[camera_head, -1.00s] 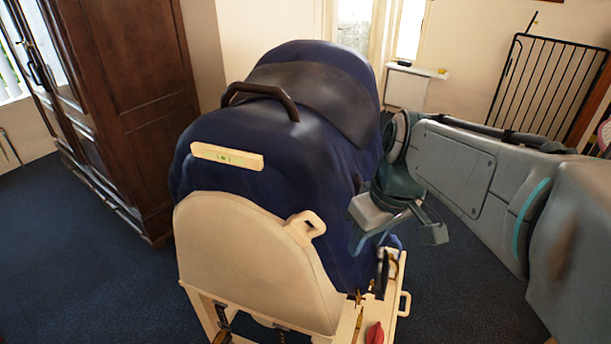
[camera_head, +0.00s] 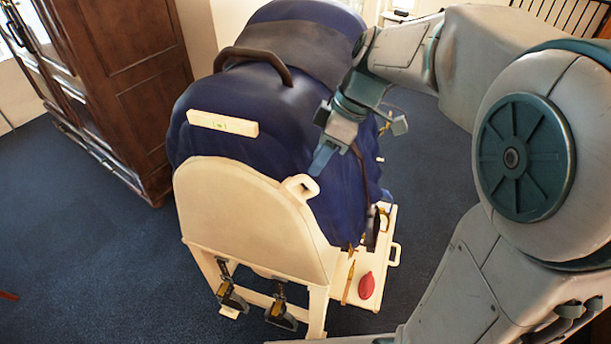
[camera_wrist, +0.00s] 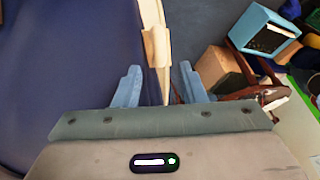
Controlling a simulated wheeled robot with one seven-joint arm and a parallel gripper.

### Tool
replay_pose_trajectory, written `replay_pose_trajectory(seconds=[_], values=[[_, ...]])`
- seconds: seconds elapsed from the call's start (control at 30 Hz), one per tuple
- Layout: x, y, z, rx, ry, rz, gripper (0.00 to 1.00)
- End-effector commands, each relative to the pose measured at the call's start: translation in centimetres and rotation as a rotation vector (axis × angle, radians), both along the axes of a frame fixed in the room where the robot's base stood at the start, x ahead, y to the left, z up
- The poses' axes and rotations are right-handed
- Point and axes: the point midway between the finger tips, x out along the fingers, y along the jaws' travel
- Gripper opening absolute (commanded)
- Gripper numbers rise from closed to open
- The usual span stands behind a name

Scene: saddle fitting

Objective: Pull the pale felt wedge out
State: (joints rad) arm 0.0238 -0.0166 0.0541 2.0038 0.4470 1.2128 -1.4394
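The pale wedge, a cream piece with a looped tab (camera_head: 300,187), sticks out at the upper right edge of the cream end board (camera_head: 250,215), beside the navy saddle form (camera_head: 270,110). The rest of it is hidden. My gripper (camera_head: 321,163) is just above and right of the tab, pointing down. In the wrist view my gripper (camera_wrist: 157,82) is open, its two blue fingers apart. A pale piece that looks like the tab (camera_wrist: 155,47) shows ahead between them, with the thin board edge running below it. I see no grip on it.
A side tray (camera_head: 392,225) holds a red object (camera_head: 366,285). A dark wooden cabinet (camera_head: 130,90) stands left. Blue floor is clear between.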

Motion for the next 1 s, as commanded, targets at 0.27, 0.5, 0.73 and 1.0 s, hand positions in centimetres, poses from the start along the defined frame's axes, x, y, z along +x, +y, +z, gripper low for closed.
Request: replay_pose_trajectory(seconds=[0.27, 0.5, 0.73, 1.0], values=[[-0.2, 2.1, -4.7, 0.0, 0.003, 0.0, 0.37], [-0.2, 2.8, -6.3, -0.001, 0.001, -0.001, 0.37], [-0.2, 2.8, -6.4, 0.0, 0.0, -0.001, 0.37], [-0.2, 2.8, -6.4, 0.0, 0.0, -0.001, 0.0]])
